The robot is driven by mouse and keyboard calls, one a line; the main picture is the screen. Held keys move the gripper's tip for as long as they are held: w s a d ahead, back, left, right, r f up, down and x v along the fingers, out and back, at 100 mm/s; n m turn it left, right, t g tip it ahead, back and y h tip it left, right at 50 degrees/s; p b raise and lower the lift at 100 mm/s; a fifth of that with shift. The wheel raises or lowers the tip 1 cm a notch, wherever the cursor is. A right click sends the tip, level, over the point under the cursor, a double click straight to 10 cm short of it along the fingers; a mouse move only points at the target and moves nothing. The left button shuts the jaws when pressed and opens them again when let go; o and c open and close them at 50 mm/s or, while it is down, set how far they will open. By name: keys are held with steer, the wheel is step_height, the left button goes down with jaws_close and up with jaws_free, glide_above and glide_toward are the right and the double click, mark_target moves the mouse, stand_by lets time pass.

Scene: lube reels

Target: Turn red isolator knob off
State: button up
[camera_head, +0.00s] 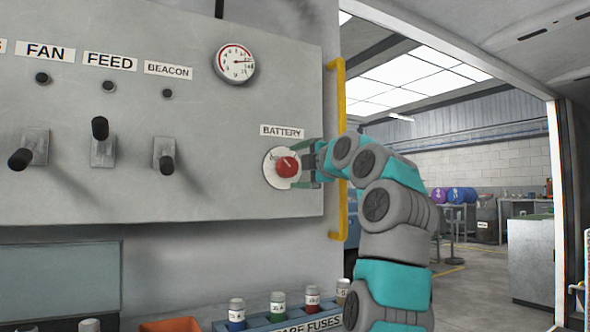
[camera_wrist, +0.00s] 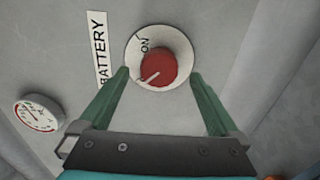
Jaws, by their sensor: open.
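The red isolator knob (camera_head: 287,166) sits on a round white plate under the BATTERY label (camera_head: 282,131) on the grey panel. In the wrist view the knob (camera_wrist: 158,69) shows a pale pointer line, with the word ON on the plate (camera_wrist: 175,47) beside it. The line points to the lower left there, away from the word ON. My gripper (camera_head: 308,164) is at the panel in front of the knob. In the wrist view its green fingers (camera_wrist: 160,80) are open, one on each side of the knob, with gaps visible. Contact cannot be told.
Three toggle levers (camera_head: 100,135) stick out of the panel at left, under the FAN, FEED and BEACON labels. A gauge (camera_head: 234,64) is above. A yellow rail (camera_head: 338,150) runs upright close by my arm. A blue fuse rack (camera_head: 290,322) is below.

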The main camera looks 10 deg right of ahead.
steer(key=b+v, duration=0.1)
steer(key=v, duration=0.5)
stand_by(0.4)
